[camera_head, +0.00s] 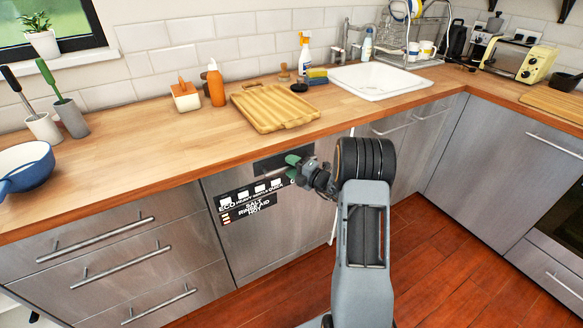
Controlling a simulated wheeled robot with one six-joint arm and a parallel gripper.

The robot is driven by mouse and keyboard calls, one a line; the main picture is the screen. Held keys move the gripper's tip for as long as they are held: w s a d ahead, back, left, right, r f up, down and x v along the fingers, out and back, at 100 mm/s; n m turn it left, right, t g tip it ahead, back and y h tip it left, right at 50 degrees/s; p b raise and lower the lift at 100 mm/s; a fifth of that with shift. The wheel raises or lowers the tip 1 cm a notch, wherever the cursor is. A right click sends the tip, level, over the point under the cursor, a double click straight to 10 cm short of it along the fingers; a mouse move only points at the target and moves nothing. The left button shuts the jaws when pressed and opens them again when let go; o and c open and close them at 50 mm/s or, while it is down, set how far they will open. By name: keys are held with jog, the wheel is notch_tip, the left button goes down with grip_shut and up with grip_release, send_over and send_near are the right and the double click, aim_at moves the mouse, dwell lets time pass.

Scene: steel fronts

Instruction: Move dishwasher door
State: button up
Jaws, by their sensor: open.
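The dishwasher door (265,239) is a steel front with a dark control label, set under the wooden counter between the drawers and the sink cabinet. It looks upright and about flush with the fronts beside it; a light line along its right edge may be a gap, but I cannot tell. My gripper (293,166) is at the top of the door, near the dark recess (268,166) there. It is open, with green at its fingers. The wrist partly hides the door's upper right part, and I cannot tell whether the fingers touch the door.
The counter (130,153) overhangs just above my gripper. A drawer stack with bar handles (95,233) is at left. A cabinet (480,165) and an oven (560,235) stand at right. The red wooden floor (440,260) is clear in front.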

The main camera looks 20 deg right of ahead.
grip_shut()
dwell(0.5)
